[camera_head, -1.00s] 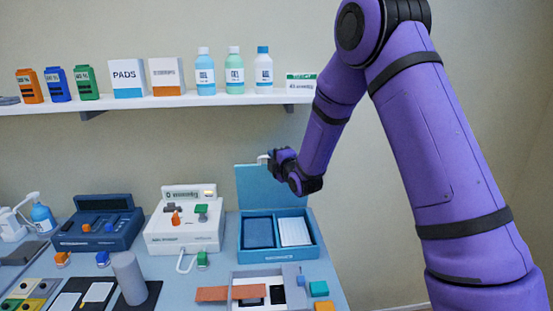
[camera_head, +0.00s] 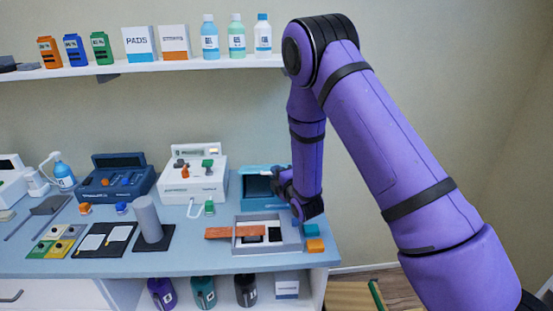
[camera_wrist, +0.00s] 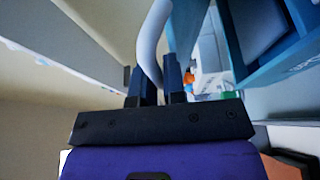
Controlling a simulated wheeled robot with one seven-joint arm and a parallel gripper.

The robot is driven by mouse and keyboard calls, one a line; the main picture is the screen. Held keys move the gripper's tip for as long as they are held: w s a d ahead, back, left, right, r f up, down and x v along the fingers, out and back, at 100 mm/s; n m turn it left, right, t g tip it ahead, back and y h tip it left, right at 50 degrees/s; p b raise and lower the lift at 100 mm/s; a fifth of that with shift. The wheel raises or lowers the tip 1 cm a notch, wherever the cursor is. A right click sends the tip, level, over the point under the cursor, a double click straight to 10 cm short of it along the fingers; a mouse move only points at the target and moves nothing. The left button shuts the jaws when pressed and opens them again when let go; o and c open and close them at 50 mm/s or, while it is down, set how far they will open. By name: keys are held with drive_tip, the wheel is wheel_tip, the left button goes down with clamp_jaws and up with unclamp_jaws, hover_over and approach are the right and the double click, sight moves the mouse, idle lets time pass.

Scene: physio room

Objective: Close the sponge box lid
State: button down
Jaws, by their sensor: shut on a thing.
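The teal sponge box (camera_head: 258,202) stands at the back right of the blue bench, partly hidden by my arm. Its light blue lid (camera_head: 262,170) now shows only as a low, narrow strip above the box, no longer upright; its exact angle is hard to tell. My gripper (camera_head: 281,183) is at the box's right side in the head view. In the wrist view, my gripper's two dark fingers (camera_wrist: 160,88) are shut on a white curved handle (camera_wrist: 150,45). A blue lettered wall (camera_wrist: 268,45), likely the box, is at the right.
A grey tray (camera_head: 292,232) with a brown strip lies just in front of the box. The white case (camera_head: 190,190) stands to its left, the navy case (camera_head: 112,182) farther left. A shelf of bottles and boxes (camera_head: 150,70) hangs above.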

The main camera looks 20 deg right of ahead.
drive_tip(key=shift+s+a+f, duration=0.1)
drive_tip(key=shift+s+f, duration=0.15)
drive_tip(key=shift+f, duration=0.45)
drive_tip(key=shift+s+f, duration=0.25)
drive_tip(key=shift+f, duration=0.5)
drive_tip(key=shift+s+a+f, duration=0.1)
drive_tip(key=shift+s+f, duration=0.15)
drive_tip(key=shift+f, duration=0.45)
drive_tip(key=c, duration=1.5)
unclamp_jaws()
drive_tip(key=shift+s+d, duration=0.1)
drive_tip(key=s, duration=0.3)
drive_tip(key=s+d, duration=0.1)
drive_tip(key=s, duration=0.3)
drive_tip(key=s+d, duration=0.1)
drive_tip(key=s, duration=0.2)
drive_tip(key=shift+s, duration=0.2)
drive_tip(key=shift+c, duration=0.4)
